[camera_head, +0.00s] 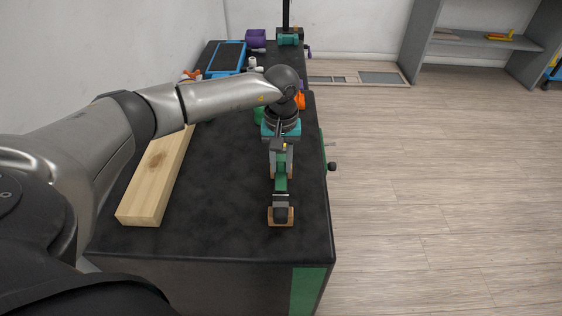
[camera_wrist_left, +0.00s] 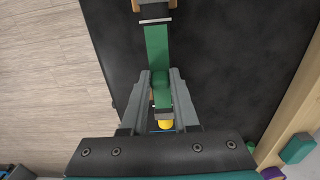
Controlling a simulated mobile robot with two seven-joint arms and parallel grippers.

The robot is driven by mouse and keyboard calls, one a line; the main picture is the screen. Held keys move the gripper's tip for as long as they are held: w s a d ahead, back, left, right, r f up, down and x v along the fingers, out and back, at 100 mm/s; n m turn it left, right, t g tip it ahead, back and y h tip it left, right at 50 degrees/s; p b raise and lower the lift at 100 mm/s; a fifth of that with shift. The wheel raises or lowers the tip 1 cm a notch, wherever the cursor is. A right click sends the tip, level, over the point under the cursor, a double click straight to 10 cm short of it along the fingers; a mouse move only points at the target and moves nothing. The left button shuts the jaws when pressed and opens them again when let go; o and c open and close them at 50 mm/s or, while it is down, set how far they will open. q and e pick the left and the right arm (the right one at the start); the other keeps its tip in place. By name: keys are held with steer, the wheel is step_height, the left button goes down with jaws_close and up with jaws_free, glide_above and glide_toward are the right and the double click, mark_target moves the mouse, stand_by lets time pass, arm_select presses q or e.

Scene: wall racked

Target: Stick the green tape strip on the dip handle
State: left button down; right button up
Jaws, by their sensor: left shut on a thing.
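The green tape strip (camera_head: 281,185) runs between two small dark stands on wooden bases, near the front right of the dark bench. In the left wrist view the strip (camera_wrist_left: 157,45) reaches from the far stand back between my fingers. My left gripper (camera_head: 281,166) points down over the strip; in the left wrist view its fingers (camera_wrist_left: 161,75) are shut on it. The near stand (camera_head: 280,213) has a dark top and a wooden foot. I cannot make out for sure which thing is the dip handle. My right gripper is not in view.
A wooden plank (camera_head: 160,178) lies on the bench's left side. A blue-edged tray (camera_head: 226,58) and a purple object (camera_head: 256,39) are at the back. A dark knob (camera_head: 332,166) sticks out from the right edge. The bench (camera_head: 220,195) is clear between plank and stands.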

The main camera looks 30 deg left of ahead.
mark_target(281, 162)
arm_select(q)
steer(key=shift+f, duration=0.35)
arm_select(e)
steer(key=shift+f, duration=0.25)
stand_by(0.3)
arm_select(q)
steer(key=c, duration=0.6)
jaws_free()
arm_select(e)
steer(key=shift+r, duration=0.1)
arm_select(q)
steer(key=shift+r, duration=0.6)
steer(key=shift+r+p, duration=2.25)
steer(key=shift+r, duration=4.8)
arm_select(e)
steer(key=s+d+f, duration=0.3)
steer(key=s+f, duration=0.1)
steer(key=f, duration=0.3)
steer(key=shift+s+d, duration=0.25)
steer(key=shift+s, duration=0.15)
